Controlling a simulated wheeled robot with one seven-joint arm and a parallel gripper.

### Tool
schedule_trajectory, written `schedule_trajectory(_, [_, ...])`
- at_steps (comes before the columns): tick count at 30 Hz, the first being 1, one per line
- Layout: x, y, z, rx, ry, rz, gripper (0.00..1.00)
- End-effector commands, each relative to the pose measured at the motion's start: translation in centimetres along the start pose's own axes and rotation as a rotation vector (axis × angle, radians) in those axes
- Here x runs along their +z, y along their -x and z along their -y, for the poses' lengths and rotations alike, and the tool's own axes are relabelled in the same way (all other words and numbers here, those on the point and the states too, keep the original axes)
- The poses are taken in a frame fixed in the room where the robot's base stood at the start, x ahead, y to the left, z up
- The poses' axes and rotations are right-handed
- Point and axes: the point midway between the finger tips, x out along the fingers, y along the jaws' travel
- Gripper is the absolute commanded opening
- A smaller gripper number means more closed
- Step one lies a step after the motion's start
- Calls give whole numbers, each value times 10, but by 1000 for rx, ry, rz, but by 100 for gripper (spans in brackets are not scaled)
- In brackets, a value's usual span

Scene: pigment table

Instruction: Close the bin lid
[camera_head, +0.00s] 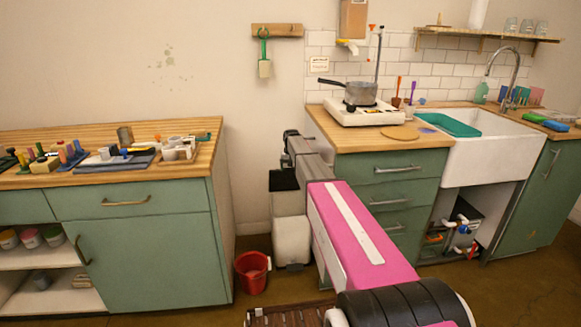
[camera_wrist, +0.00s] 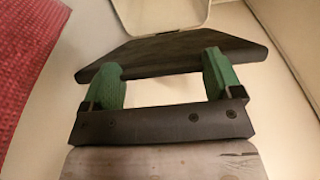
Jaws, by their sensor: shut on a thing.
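The bin (camera_head: 291,240) is a pale box on the floor between the two green cabinets. Its dark lid (camera_head: 283,181) shows at the top of the bin, partly behind my arm, and looks raised. My gripper (camera_head: 290,143) is above the bin in the head view, its fingers hard to make out. In the wrist view, the green fingers of my gripper (camera_wrist: 162,82) stand apart at the dark lid (camera_wrist: 170,52), shut on it. The exact contact is hidden. A pale rimmed shape lies beyond the lid, probably part of the bin.
A red bucket (camera_head: 253,272) stands on the floor left of the bin. The left cabinet (camera_head: 140,245) and right cabinet (camera_head: 388,190) flank the bin closely. A hot plate (camera_head: 362,113) with a pot stands on the right counter. A red textured surface (camera_wrist: 28,60) fills the wrist view's left edge.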

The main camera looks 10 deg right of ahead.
Motion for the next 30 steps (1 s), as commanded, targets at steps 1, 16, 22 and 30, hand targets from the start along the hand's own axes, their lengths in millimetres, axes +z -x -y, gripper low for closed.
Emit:
schedule_trajectory(1, [0, -3, 0, 0, 0, 5, 42])
schedule_trajectory(16, [-2, -2, 0, 0, 0, 0, 100])
schedule_trajectory(22, [-4, 14, 0, 0, 0, -1, 100])
schedule_trajectory(30, [8, 56, 23, 0, 3, 2, 100])
